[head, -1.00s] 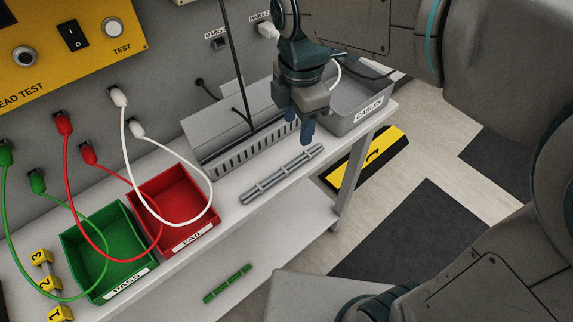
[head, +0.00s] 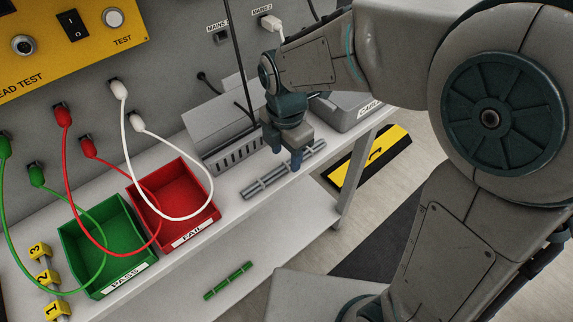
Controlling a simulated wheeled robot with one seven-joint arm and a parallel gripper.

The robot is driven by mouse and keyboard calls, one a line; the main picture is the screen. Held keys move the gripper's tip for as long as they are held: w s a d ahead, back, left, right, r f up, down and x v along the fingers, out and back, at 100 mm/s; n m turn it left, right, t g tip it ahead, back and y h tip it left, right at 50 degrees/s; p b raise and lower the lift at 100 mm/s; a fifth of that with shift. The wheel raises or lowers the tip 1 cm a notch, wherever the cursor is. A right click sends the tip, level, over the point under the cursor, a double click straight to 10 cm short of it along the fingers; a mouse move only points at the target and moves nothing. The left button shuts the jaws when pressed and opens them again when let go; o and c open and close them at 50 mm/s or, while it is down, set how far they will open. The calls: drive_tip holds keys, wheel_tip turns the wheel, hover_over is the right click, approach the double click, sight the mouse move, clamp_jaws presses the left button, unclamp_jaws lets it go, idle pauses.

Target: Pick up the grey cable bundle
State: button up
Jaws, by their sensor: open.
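The grey cable bundle (head: 265,183) is a thin ribbed stick lying flat on the white bench, in front of a grey slotted box. Its right end shows on the far side of my gripper, and a part between is hidden behind the fingers. My gripper (head: 286,158) is open and points down over the bundle's middle to right part. I cannot tell whether the fingers touch the bundle or stand above it.
A red FAIL bin (head: 180,238) and a green PASS bin (head: 90,262) stand to the left, with looped leads over them. A grey CABLES tray (head: 352,118) is behind to the right. A green bundle (head: 228,281) lies on the lower shelf.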

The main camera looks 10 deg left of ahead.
sight(286, 164)
wheel_tip(286, 164, down, 3)
drive_tip(key=shift+w+f, duration=0.15)
clamp_jaws()
